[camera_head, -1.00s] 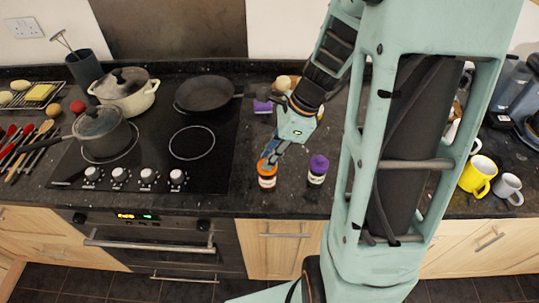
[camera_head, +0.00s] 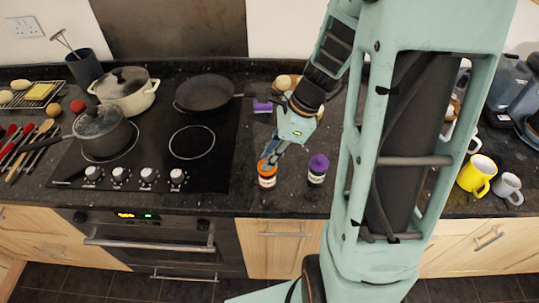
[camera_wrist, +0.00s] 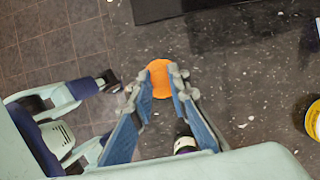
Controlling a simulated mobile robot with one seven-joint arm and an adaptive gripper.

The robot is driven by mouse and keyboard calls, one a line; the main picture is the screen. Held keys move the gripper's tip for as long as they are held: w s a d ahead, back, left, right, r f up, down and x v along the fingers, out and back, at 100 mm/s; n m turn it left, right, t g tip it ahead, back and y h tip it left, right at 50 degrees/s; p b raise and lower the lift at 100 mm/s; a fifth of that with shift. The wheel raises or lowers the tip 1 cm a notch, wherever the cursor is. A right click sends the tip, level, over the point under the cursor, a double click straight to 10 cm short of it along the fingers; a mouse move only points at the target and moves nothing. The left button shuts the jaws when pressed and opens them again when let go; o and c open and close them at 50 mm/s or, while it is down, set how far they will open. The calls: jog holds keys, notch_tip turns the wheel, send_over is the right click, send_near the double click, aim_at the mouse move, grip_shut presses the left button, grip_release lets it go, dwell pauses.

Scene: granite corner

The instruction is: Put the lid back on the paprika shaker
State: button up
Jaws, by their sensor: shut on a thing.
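A small jar (camera_head: 267,181) with a pale label and an orange lid (camera_head: 265,167) stands upright on the dark counter, near its front edge. I take it for the paprika shaker, but its label is too small to read. My gripper (camera_head: 270,160) reaches down to it from the upper right, its blue fingers shut on the orange lid. The lid sits at the top of the jar; I cannot tell whether it is fully seated. In the wrist view the round orange lid (camera_wrist: 160,79) shows between the fingertips and hides the jar below.
A second jar with a purple lid (camera_head: 318,163) stands just right of the orange one. The hob (camera_head: 150,165) with pots and a pan (camera_head: 203,93) lies to the left. A yellow mug (camera_head: 478,175) and a grey mug (camera_head: 508,187) stand at the right.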

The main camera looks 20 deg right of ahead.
jog(key=o, duration=0.8)
jog(key=shift+o, duration=0.7)
jog(key=o, duration=0.4)
jog(key=shift+c, duration=0.2)
jog(key=shift+r+p, duration=1.85)
jog(key=shift+r, duration=1.7)
